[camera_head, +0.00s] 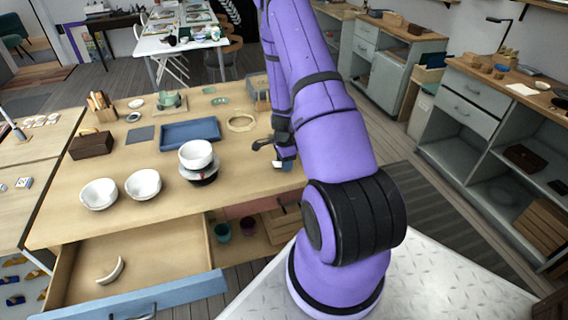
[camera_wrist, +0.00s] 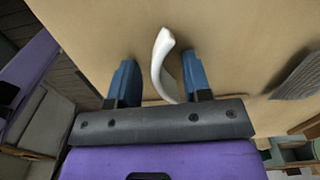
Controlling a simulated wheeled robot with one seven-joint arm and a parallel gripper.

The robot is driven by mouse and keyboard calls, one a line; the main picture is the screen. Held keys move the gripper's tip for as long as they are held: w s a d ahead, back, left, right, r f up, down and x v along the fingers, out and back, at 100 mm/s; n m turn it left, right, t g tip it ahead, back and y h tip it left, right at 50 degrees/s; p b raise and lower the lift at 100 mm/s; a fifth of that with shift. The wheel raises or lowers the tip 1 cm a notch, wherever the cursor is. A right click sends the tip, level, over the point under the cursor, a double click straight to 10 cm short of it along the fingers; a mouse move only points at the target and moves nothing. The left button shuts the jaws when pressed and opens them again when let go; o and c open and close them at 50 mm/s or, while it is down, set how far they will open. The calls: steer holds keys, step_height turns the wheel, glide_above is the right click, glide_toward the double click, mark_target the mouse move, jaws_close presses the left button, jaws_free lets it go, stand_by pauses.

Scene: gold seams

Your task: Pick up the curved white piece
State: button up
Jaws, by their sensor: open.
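A curved white piece (camera_wrist: 162,62) lies on the wooden tabletop in the wrist view, narrow and bent like a shard. My gripper (camera_wrist: 159,66) is open, with one blue finger to the left of the piece and one to the right. Gaps show between the piece and both fingers. The lower end of the piece runs behind the gripper body. In the head view my gripper is low over the table's right part, and a small white bit (camera_head: 277,164) shows by it, mostly hidden. Another curved white piece (camera_head: 110,270) lies in the open drawer.
White bowls (camera_head: 143,184) stand at the table's front, with a stacked bowl (camera_head: 196,154) left of my gripper. A blue tray (camera_head: 190,134) and a wooden ring (camera_head: 241,122) lie behind. The open drawer (camera_head: 180,253) juts out at the front.

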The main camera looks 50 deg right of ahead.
steer(key=shift+c, duration=0.4)
jaws_close()
steer(key=shift+r, duration=0.2)
